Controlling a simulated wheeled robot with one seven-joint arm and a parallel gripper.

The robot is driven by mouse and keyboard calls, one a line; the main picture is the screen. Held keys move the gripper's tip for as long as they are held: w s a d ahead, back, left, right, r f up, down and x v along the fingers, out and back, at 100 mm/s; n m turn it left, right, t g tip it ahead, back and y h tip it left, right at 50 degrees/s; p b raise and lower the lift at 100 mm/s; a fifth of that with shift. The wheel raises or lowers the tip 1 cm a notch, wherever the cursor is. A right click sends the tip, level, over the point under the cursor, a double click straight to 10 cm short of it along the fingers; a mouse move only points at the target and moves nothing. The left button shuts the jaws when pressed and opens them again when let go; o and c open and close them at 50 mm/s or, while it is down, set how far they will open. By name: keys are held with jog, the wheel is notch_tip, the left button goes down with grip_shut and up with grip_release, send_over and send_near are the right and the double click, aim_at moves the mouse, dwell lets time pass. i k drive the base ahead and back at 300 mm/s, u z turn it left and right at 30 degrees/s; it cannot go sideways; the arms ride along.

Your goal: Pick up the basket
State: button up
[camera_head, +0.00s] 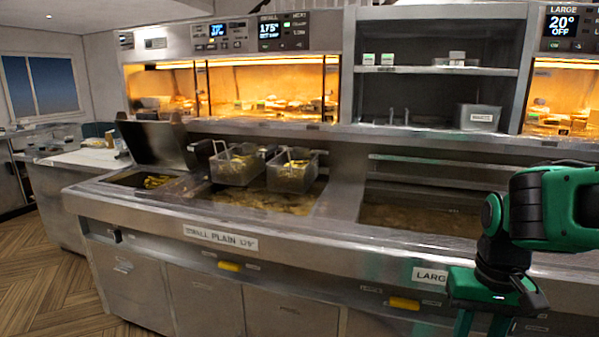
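Two wire baskets stand side by side at the back of the oil well in the middle of the steel range. I cannot tell which one the task means. My gripper (483,325) is at the lower right, in front of the range, pointing down and well apart from both baskets. Its green fingers are cut off by the bottom edge, and nothing is seen between them.
An oil well (420,217) without a basket lies at the right. An open lid (155,143) stands over a well at the left. Lit warming shelves (270,62) and a steel shelf unit (435,71) rise behind. The range's front edge (300,255) lies between me and the wells.

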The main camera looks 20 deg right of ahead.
aim_at(295, 170)
jog(key=i, duration=0.85)
jog(key=u, duration=0.05)
